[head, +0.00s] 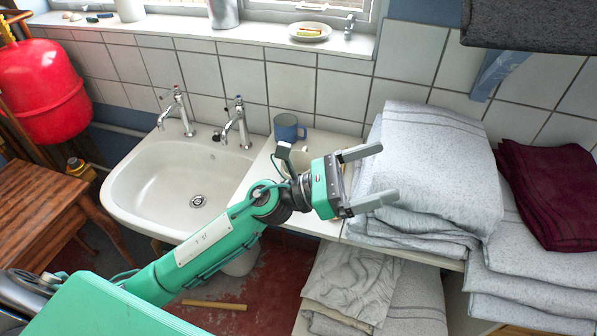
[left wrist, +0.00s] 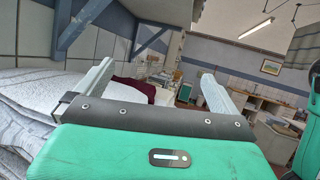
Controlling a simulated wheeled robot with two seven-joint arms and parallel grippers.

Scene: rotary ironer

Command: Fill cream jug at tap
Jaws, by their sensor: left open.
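A cream rounded thing, which may be the cream jug (head: 299,159), shows in the head view on the counter just beside the blue mug; my left wrist hides most of it. Two chrome taps, the left tap (head: 178,112) and the right tap (head: 238,122), stand at the back of the white sink (head: 150,197). My left gripper (head: 381,174) is open and empty, right of the cream thing, with its fingers pointing right in front of the folded grey towels. Its open fingers also show in the left wrist view (left wrist: 156,77). My right gripper is out of view.
A blue mug (head: 288,127) stands against the tiles. Folded grey towels (head: 432,150) are stacked close by the left gripper, with a maroon cloth (head: 548,195) further right. A wooden table (head: 45,205) and a red tank (head: 40,88) are at the left. The sink bowl is empty.

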